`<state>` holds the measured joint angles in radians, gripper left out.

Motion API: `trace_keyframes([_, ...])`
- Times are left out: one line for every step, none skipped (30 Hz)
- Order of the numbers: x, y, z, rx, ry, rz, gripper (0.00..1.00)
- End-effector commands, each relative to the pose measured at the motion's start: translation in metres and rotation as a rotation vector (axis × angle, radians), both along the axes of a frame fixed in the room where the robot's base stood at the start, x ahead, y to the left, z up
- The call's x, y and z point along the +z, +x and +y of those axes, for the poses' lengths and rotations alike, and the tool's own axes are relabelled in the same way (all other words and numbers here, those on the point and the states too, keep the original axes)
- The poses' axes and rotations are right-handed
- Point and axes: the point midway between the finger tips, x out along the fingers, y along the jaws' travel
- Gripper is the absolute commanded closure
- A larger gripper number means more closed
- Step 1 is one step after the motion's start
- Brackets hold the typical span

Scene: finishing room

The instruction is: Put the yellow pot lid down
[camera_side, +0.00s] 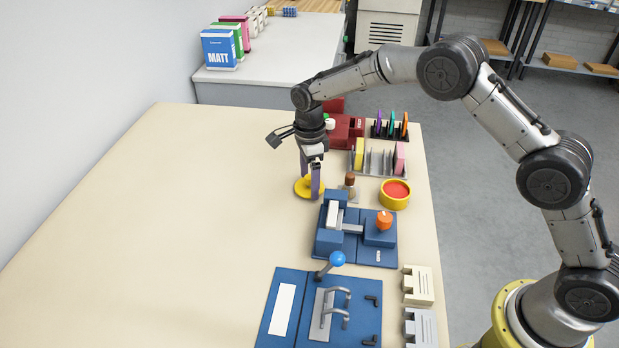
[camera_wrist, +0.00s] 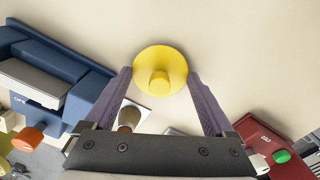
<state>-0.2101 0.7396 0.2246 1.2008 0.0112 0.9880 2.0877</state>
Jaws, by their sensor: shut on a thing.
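The yellow pot lid (camera_side: 301,188) is a round disc with a knob, at the middle of the table in the side view. In the wrist view the lid (camera_wrist: 160,58) faces me knob up, between my two purple fingers. My gripper (camera_side: 310,190) points down and is shut on the lid, one finger at each side of its rim. My gripper (camera_wrist: 160,76) also shows in the wrist view. The lid is low over the tabletop; I cannot tell whether it touches. A yellow pot (camera_side: 395,201) with a red inside stands to the right.
A brown-knobbed stamp (camera_side: 350,180) stands just right of the lid, and a blue device (camera_side: 330,235) with an orange knob is in front. A red device (camera_side: 346,131) and racks (camera_side: 380,166) stand behind. The table (camera_side: 200,210) is clear to the left.

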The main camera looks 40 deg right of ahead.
Motion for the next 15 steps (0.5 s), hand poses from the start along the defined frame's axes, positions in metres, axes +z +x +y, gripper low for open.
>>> trace_keyframes([0.0001,0.0001,0.0,0.0,0.0,0.0,0.65])
trace_keyframes([0.0002,0.0,0.0,0.0,0.0,0.0,0.65])
trace_keyframes([0.0002,0.0,0.0,0.0,0.0,0.0,0.65])
trace_keyframes([0.0002,0.0,0.0,0.0,0.0,0.0,0.65])
trace_keyframes([0.0002,0.0,0.0,0.0,0.0,0.0,0.65])
trace_keyframes([-0.0002,0.0,0.0,0.0,0.0,0.0,0.65])
trace_keyframes([-0.0009,-0.0001,-0.0001,0.0,0.0,0.0,0.65])
trace_keyframes([-0.0017,-0.0001,-0.0001,0.0,0.0,0.001,0.65])
trace_keyframes([-0.0029,-0.0002,0.0,0.0,0.0,0.001,0.65])
trace_keyframes([-0.0028,0.0,0.0,0.0,0.0,0.0,0.08])
trace_keyframes([-0.0026,0.0,0.0,0.0,0.0,0.0,0.02])
trace_keyframes([-0.0026,0.0,0.0,0.0,0.0,0.0,0.0])
trace_keyframes([-0.0026,0.0,0.0,0.0,0.0,0.0,0.0])
trace_keyframes([-0.0026,-0.0001,-0.0001,0.0,0.0,0.0,0.0])
trace_keyframes([-0.0026,-0.0001,-0.0001,0.0,0.0,0.0,0.0])
